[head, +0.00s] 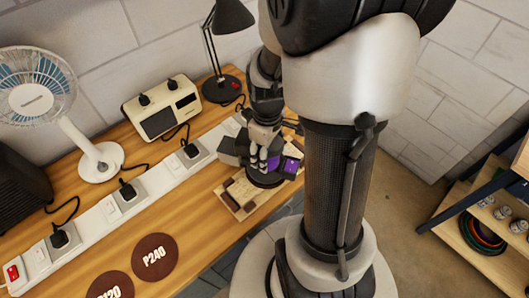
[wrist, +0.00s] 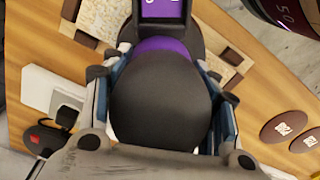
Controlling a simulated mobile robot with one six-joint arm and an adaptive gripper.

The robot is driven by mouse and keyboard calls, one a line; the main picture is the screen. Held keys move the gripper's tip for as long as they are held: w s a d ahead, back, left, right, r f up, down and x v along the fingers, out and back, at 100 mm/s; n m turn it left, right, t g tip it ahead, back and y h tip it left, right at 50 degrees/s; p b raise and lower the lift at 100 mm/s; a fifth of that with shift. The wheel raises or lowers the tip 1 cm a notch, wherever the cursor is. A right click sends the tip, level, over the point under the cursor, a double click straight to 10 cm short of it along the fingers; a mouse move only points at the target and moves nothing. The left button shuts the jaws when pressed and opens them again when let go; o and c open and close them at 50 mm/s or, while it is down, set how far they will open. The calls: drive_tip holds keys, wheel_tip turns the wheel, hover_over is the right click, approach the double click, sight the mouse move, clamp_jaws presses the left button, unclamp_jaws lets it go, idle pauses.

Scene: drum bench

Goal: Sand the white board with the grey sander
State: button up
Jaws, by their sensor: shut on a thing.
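The sander (wrist: 160,100) has a dark grey rounded body with a purple band and a purple panel. My gripper (wrist: 160,125) is shut around its body, one finger on each side. In the head view the sander (head: 291,165) is partly hidden by my gripper (head: 262,158) and my arm. The board (head: 236,201) is pale cream with brown patches and lies on the wooden bench under the sander. Its parts show on both sides of the sander in the wrist view (wrist: 228,66). I cannot tell whether the sander's underside touches the board.
Round brown discs marked P240 (head: 154,257) and P120 (head: 109,287) lie at the front left. A white power strip (head: 96,218) with plugs runs along the bench. Shelves (head: 490,200) stand right.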

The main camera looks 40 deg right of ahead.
drive_tip(key=shift+w+d, duration=0.1)
drive_tip(key=shift+d, duration=0.15)
drive_tip(key=shift+d+f, duration=0.15)
drive_tip(key=shift+d, duration=1.65)
drive_tip(key=shift+w+d, duration=0.1)
drive_tip(key=shift+d, duration=1.65)
drive_tip(key=shift+r+p, duration=0.2)
drive_tip(key=shift+p, duration=0.1)
wheel_tip(320, 180, up, 6)
drive_tip(key=p, duration=0.4)
drive_tip(key=shift+p, duration=0.4)
drive_tip(key=shift+f, duration=0.15)
